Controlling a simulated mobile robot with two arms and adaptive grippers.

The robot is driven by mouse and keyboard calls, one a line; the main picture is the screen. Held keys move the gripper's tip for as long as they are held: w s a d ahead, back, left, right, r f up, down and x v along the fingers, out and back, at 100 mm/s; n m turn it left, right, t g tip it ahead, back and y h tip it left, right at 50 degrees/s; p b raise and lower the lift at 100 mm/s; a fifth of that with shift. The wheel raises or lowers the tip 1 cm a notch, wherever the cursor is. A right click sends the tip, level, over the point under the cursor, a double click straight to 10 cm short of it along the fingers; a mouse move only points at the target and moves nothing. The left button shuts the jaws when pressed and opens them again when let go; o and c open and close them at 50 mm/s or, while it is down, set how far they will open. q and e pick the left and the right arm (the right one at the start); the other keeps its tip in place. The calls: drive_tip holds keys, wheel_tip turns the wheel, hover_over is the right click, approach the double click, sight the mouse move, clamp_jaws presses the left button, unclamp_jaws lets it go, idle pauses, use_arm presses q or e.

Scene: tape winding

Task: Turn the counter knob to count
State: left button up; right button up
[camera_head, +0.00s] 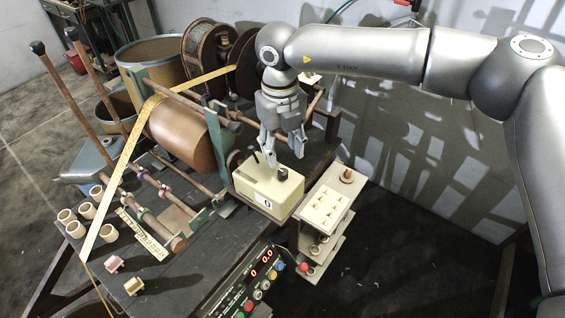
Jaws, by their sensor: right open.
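The counter is a cream box (256,186) on the right end of the dark bench, with a "0" on its front label. A small dark knob (283,173) shows on its top. Another thin dark piece stands up at the box's left edge. My right gripper (283,150) is above the back of the box, pointing down, its fingers apart with nothing seen between them. The fingertips look close to the knob; I cannot tell whether they touch it. My left gripper is not in view.
A winding machine with a copper-brown roller (185,135) and a yellow tape (118,185) stands left of the counter. A control panel (255,285) with red digits is in front. Several wooden rings lie at the left.

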sight(283, 171)
wheel_tip(283, 171, down, 5)
drive_tip(key=shift+f+p, duration=0.2)
drive_tip(key=shift+p, duration=0.85)
drive_tip(key=shift+f, duration=0.6)
clamp_jaws()
